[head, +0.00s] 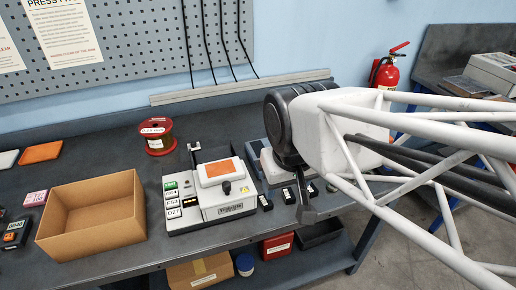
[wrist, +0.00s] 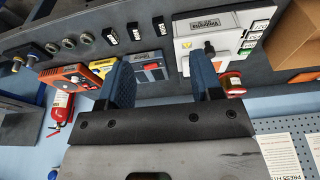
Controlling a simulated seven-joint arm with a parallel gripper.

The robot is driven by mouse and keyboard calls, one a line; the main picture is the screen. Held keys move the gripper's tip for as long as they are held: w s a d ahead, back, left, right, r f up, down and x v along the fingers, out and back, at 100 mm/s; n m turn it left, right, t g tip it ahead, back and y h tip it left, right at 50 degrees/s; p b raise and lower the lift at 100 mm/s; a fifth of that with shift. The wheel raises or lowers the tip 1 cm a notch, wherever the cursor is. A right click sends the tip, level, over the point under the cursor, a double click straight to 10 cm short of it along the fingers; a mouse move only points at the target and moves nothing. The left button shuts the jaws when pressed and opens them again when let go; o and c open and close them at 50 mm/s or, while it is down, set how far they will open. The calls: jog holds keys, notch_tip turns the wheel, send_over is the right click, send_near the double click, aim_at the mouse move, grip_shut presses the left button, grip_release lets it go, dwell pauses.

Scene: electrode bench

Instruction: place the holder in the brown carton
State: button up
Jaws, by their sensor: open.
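The brown carton (head: 92,236) stands open on the bench at the left in the head view and looks empty. Part of a brown box wall (wrist: 297,35) shows at the wrist view's upper right. I cannot tell for sure which thing is the holder. Several small black blocks with white labels stand near the bench's front edge, one (head: 265,203) right of the white device; a similar one (wrist: 135,31) is in the wrist view. My gripper (wrist: 160,72) is open and empty, its blue fingers apart, above the bench. In the head view its dark finger (head: 305,205) overlaps the block row.
A white device (head: 205,208) with an orange plate sits between carton and gripper. A red-flanged spool (head: 156,137) stands behind. Orange, yellow and blue-grey cases (wrist: 150,70) lie near my fingers in the wrist view. A fire extinguisher (head: 386,72) is on the wall side.

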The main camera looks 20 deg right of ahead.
jog(key=n+g+y, duration=0.3)
jog(key=n+y, duration=0.2)
jog(key=n, duration=1.3)
send_over(195, 150)
jog(key=w+d, duration=0.2)
jog(key=d, duration=0.1)
notch_tip(195, 150, down, 14)
jog(key=shift+w+a, duration=0.1)
jog(key=shift+a, duration=0.05)
jog(key=shift+f+h, duration=0.2)
jog(key=shift+h, duration=0.1)
jog(key=shift+x, duration=1.2)
jog(key=shift+a+f, duration=0.1)
